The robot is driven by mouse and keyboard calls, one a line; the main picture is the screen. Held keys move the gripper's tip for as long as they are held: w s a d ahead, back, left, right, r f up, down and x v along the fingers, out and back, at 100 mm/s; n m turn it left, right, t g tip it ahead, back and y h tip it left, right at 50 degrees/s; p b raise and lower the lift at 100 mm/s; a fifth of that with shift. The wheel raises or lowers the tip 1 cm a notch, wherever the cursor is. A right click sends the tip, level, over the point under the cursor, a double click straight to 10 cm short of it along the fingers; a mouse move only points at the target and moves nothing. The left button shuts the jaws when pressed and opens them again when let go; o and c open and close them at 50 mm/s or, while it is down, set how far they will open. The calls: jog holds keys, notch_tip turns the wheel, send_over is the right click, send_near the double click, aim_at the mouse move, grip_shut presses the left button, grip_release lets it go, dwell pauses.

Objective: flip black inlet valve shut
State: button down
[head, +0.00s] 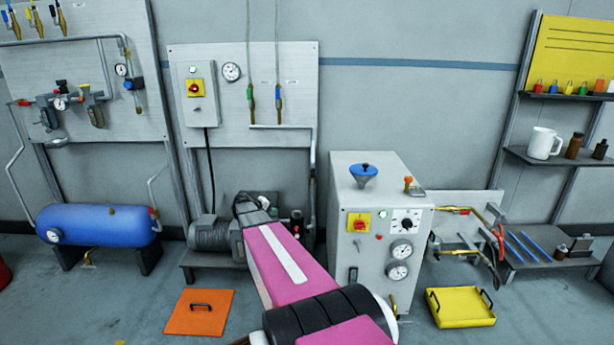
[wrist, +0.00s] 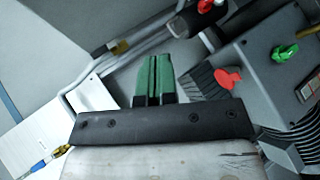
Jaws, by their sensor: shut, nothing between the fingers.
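My gripper (wrist: 153,80) shows in the wrist view as two green fingers side by side, shut and empty. A dark part (wrist: 188,24) on a grey pipe lies beyond the fingertips, apart from them. It may be the black inlet valve, but I cannot tell for sure. A red piece (wrist: 206,5) sits against it. In the head view my pink arm reaches toward the motor and pump (head: 212,234) and hides much of the area behind it. The fingers cannot be made out there.
A red knob (wrist: 228,78) and a green knob (wrist: 285,52) sit on a dark grey machine right of the fingers. A grey cabinet (head: 370,270) stands right of my arm. An orange lid (head: 188,318) and a yellow tray (head: 460,318) lie on the floor.

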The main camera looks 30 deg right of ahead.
jog(key=w+d+r+n+t+h, duration=0.1)
jog(key=w+d+r+h, duration=0.2)
jog(key=w+d, duration=0.3)
jog(key=w+d+r+n+t+h, duration=0.1)
jog(key=w+d+r+h, duration=0.1)
jog(key=w+d, duration=0.5)
jog(key=shift+w+d+r+t+h, duration=0.15)
jog(key=shift+w+r+t+h, duration=0.15)
jog(key=shift+w+r+h, duration=0.25)
jog(key=shift+r, duration=0.1)
